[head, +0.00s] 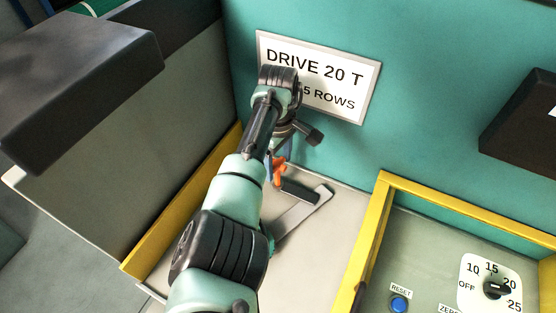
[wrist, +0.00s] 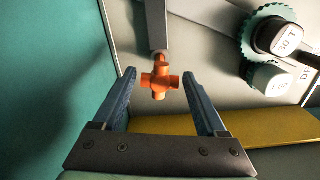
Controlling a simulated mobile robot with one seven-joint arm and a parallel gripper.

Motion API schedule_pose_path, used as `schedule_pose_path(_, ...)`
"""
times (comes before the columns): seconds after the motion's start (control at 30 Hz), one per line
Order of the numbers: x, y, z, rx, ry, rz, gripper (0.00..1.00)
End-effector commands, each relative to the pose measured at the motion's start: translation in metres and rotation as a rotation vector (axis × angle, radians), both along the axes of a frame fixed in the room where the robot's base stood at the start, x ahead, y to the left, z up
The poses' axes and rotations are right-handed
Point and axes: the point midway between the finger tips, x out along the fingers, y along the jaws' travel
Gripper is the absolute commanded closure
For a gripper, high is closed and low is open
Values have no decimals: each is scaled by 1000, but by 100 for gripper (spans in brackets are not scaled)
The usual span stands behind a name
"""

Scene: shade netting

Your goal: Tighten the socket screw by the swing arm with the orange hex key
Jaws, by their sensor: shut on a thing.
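The orange hex key (wrist: 159,79) shows in the wrist view as a cross-shaped handle between my fingertips. My gripper (wrist: 160,76) has its two blue fingers on either side of the handle and is shut on it. In the head view the orange key (head: 279,172) shows just below my gripper (head: 277,160), partly covered by my arm. A grey bar, seemingly the swing arm (wrist: 155,25), runs from the top of the wrist view to behind the key. The socket screw is not visible, and I cannot tell whether the key's tip is in it.
A toothed green wheel (wrist: 262,38) with labelled black and white ends stands at the right in the wrist view. A yellow edge (wrist: 240,126) borders the tray. A panel with a dial (head: 496,289) and blue button (head: 399,304) lies right of a yellow rail (head: 371,235).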

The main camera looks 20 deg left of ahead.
Motion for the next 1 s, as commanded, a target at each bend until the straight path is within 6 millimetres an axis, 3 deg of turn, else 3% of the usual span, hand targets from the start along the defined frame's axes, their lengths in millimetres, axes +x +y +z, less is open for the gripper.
schedule_pose_path(0.47, 0, 0, -7, 0, 0, 0, 100)
schedule_pose_path(0.5, 0, 0, -7, 0, 0, 0, 24)
schedule_pose_path(0.63, 0, 0, -7, 0, 0, 0, 0)
schedule_pose_path(1.0, 1, 0, 2, -1, -2, -1, 0)
